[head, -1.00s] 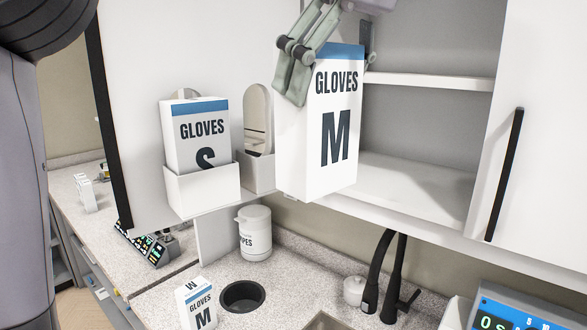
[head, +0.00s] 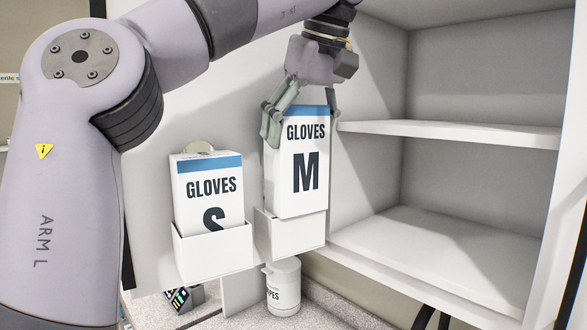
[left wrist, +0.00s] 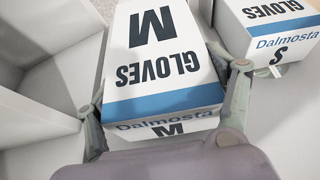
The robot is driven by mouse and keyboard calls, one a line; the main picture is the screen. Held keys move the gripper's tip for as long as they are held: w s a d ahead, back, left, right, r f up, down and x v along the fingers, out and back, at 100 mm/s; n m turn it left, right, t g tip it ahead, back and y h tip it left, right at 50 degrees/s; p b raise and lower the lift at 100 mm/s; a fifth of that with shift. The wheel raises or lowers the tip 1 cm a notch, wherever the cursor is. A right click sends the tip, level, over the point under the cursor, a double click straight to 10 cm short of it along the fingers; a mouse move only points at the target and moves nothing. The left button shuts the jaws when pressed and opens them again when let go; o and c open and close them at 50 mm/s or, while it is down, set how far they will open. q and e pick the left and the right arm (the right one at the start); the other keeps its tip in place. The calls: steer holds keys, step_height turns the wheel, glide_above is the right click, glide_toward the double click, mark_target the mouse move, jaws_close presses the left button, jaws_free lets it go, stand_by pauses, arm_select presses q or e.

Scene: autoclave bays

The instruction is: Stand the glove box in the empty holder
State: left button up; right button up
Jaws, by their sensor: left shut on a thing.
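The glove box marked M (head: 306,172), white with a blue top band, is upright in my left gripper (head: 301,122), whose fingers are shut on its two sides near the top. The box's lower end is at the rim of the right-hand white holder (head: 296,238) on the cabinet door; I cannot tell how far inside it is. In the left wrist view the M box (left wrist: 160,60) lies between the fingers (left wrist: 165,112), and the holder is hidden. My right gripper is not in view.
A box marked S (head: 211,190) stands in the left-hand holder (head: 215,252), close beside; it also shows in the left wrist view (left wrist: 268,22). An open cabinet with a shelf (head: 450,133) is at the right. A wipes tub (head: 283,288) stands below on the counter.

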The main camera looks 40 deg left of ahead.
mark_target(291, 171)
arm_select(q)
steer(key=shift+w+a, duration=0.15)
steer(key=shift+a, duration=0.85)
steer(key=shift+s+a+f, duration=0.1)
steer(key=shift+s+f, duration=0.1)
steer(key=shift+f, duration=1.2)
step_height(291, 171, down, 3)
steer(key=shift+f, duration=0.6)
steer(key=o, duration=1.9)
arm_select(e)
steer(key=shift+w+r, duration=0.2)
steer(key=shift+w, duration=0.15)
